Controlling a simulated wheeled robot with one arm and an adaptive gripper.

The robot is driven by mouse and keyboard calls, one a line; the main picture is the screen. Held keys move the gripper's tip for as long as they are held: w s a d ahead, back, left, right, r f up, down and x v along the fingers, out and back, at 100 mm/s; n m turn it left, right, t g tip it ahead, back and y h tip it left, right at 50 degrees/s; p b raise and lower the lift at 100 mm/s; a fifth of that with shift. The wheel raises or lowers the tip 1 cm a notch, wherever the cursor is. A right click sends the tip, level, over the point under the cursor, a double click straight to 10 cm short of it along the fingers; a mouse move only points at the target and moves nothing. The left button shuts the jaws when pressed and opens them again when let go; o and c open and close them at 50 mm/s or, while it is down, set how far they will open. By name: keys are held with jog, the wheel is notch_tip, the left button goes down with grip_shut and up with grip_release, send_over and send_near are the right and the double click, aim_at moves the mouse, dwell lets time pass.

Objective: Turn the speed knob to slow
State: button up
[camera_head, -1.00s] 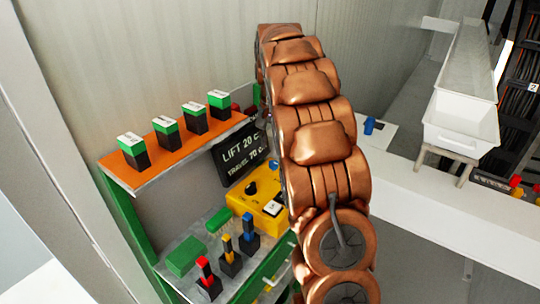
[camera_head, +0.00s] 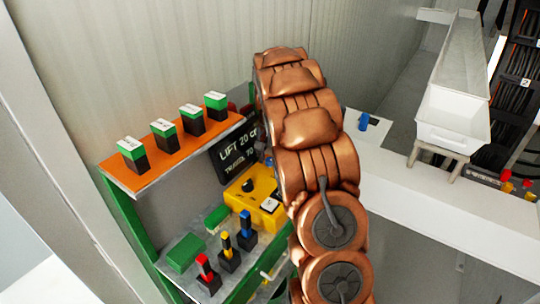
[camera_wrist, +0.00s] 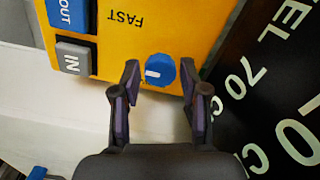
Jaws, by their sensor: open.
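The blue speed knob (camera_wrist: 160,70) sits on a yellow panel (camera_wrist: 190,28) in the wrist view. Its white pointer mark points to the left in that view. The word FAST is printed upside down on the panel above it. My gripper (camera_wrist: 159,72) is open, with one fingertip on each side of the knob; I cannot tell whether they touch it. In the head view a yellow box (camera_head: 240,194) with a black knob (camera_head: 249,186) stands on the shelf. My gripper is hidden behind my arm there.
A blue OUT button (camera_wrist: 68,14) and a grey IN button (camera_wrist: 74,58) lie beside the knob. A black sign (camera_wrist: 285,85) is close on the right. Several levers, including a red-topped one (camera_head: 207,273), stand before the yellow box. An orange shelf (camera_head: 120,178) holds several green-topped blocks.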

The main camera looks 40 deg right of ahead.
jog(key=shift+c, duration=0.3)
grip_shut()
